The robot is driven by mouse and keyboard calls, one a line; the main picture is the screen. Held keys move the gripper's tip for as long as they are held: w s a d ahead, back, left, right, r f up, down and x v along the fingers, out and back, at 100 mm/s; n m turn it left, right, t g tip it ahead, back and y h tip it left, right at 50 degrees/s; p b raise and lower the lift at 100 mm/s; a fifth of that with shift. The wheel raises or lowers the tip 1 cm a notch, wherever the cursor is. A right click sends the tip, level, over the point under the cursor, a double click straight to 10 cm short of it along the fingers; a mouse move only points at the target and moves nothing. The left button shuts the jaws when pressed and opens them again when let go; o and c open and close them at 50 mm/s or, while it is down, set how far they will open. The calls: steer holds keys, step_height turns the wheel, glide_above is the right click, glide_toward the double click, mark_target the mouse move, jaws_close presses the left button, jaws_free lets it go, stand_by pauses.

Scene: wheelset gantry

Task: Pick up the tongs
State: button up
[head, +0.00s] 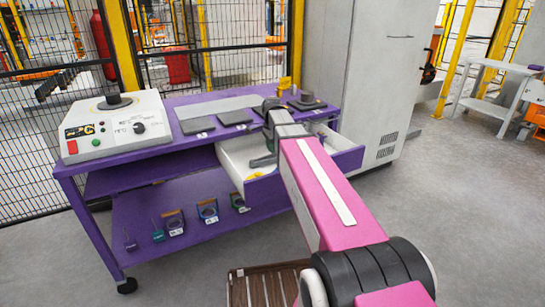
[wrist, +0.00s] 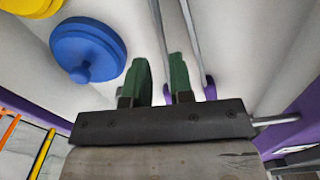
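The tongs (wrist: 191,40) lie in the white-lined open drawer (head: 345,160). They show in the wrist view as two long thin grey arms with purple ends. My gripper (wrist: 158,72) has two green fingers, set apart with a gap between them. One tong arm runs through the gap in the picture, and the other passes right of the right finger. I cannot tell how high the fingers are above the tongs. In the head view my gripper (head: 262,161) reaches down into the drawer, and my arm hides much of it; I cannot make out the tongs there.
A blue round knobbed piece (wrist: 86,52) and a yellow piece (wrist: 30,6) lie in the drawer, left of the fingers. The purple cart (head: 130,157) carries a white control box (head: 113,125) and dark flat plates (head: 197,125). A grey cabinet (head: 365,70) stands behind.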

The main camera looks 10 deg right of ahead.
mark_target(272, 155)
steer(key=shift+a+f, duration=0.15)
steer(key=shift+f, duration=1.5)
steer(key=shift+a+f, duration=0.15)
steer(key=shift+f, duration=1.45)
jaws_close()
